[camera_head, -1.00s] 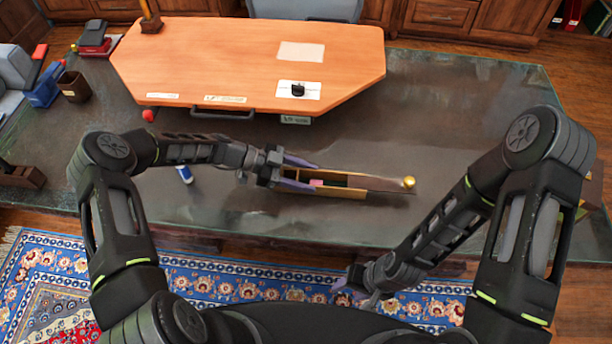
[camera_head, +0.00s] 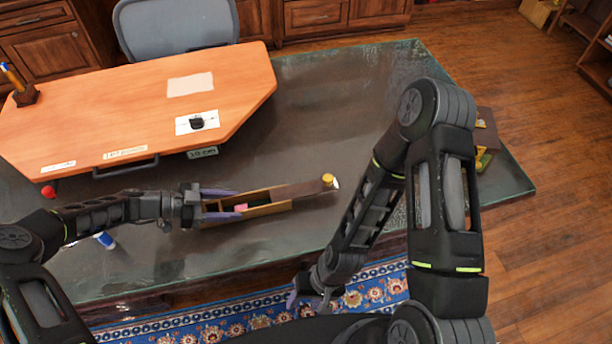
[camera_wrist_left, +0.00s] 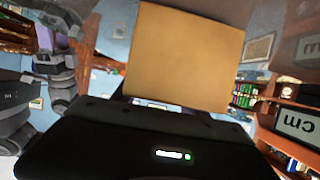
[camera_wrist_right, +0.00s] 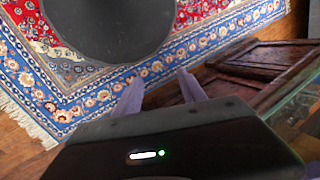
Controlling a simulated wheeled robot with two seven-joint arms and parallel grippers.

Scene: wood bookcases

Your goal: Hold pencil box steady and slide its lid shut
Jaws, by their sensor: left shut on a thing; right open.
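The pencil box (camera_head: 268,209) is a long, narrow wooden box lying on the dark desk. Its brown lid (camera_head: 300,190) covers the right part and sticks out past the right end, near a gold knob (camera_head: 328,180). The left part is open and shows a pink item (camera_head: 240,207) inside. My left gripper (camera_head: 229,200) is shut on the box's left end, one finger along each long side. A plain tan face of the box (camera_wrist_left: 185,55) fills the middle of the left wrist view. My right gripper (camera_head: 317,299) is open and empty, low in front of the desk edge, apart from the box; its fingers show in the right wrist view (camera_wrist_right: 160,92).
An orange drawing board (camera_head: 120,95) with labels and a black handle lies behind the box. A blue-and-white item (camera_head: 105,240) lies left of it, and a dark object (camera_head: 485,140) stands at the desk's right end. The dark desk top (camera_head: 330,110) behind the lid is clear.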

